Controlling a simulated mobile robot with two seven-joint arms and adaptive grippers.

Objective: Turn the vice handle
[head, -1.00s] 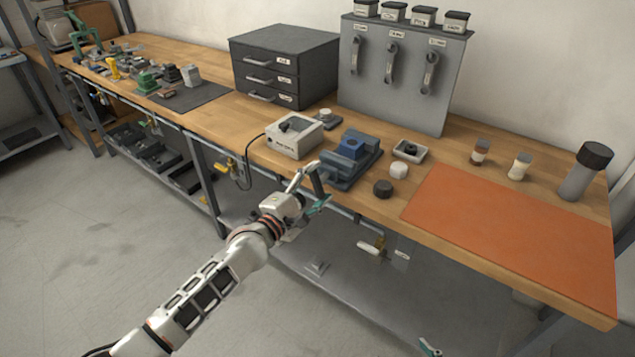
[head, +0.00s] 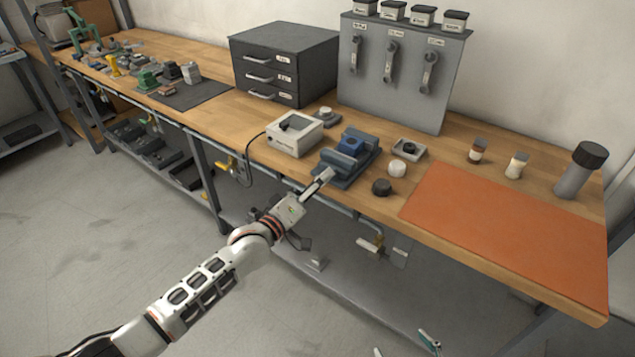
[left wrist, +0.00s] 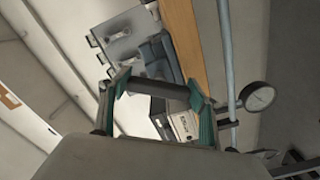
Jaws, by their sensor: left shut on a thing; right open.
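The blue-grey vice (head: 350,160) stands at the front edge of the wooden bench in the head view; it also shows in the left wrist view (left wrist: 158,58). My left gripper (head: 322,184) is at the vice's front side, by the bench edge. In the left wrist view its green-padded fingers (left wrist: 160,95) are shut on a dark bar, the vice handle (left wrist: 158,90), which spans between the pads. Where the handle joins the vice is hidden. My right gripper (head: 428,343) shows only in part at the bottom of the head view, open and away from the bench.
A white box with a cable (head: 294,135) stands left of the vice. A black knob (head: 381,187), a white knob (head: 397,168) and a small tray (head: 409,150) are close on its right. An orange mat (head: 500,235) lies farther right. A pipe runs below the bench edge.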

